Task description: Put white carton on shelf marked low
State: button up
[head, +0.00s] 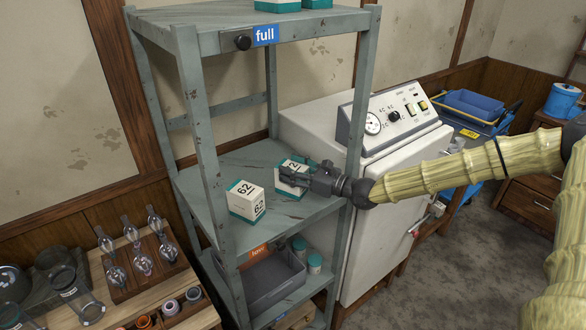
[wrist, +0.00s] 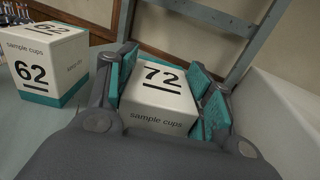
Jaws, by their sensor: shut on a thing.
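A white carton with a teal edge (head: 288,165), marked 72 and "sample cups", is in my gripper (head: 296,178) over the middle shelf. In the wrist view the same carton (wrist: 158,98) sits between the teal finger pads, which are shut on its two sides. I cannot tell whether its base touches the shelf. The orange label "low" (head: 259,251) is on the front edge of the middle shelf (head: 215,165). A second white carton with a teal base, marked 62 (head: 245,202), stands on that shelf, to the left of the held one and apart from it.
The top shelf (head: 190,15) bears a blue "full" label (head: 265,35) and teal-and-white cartons. Shelf posts (head: 200,130) flank the opening. Below are a grey bin (head: 268,283) and small teal-lidded jars (head: 314,263). A white cabinet (head: 390,190) stands right.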

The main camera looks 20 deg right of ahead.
jog(key=shift+f, duration=0.15)
jog(key=o, duration=1.2)
jog(key=shift+b+v, duration=1.5)
jog(key=shift+v, duration=4.5)
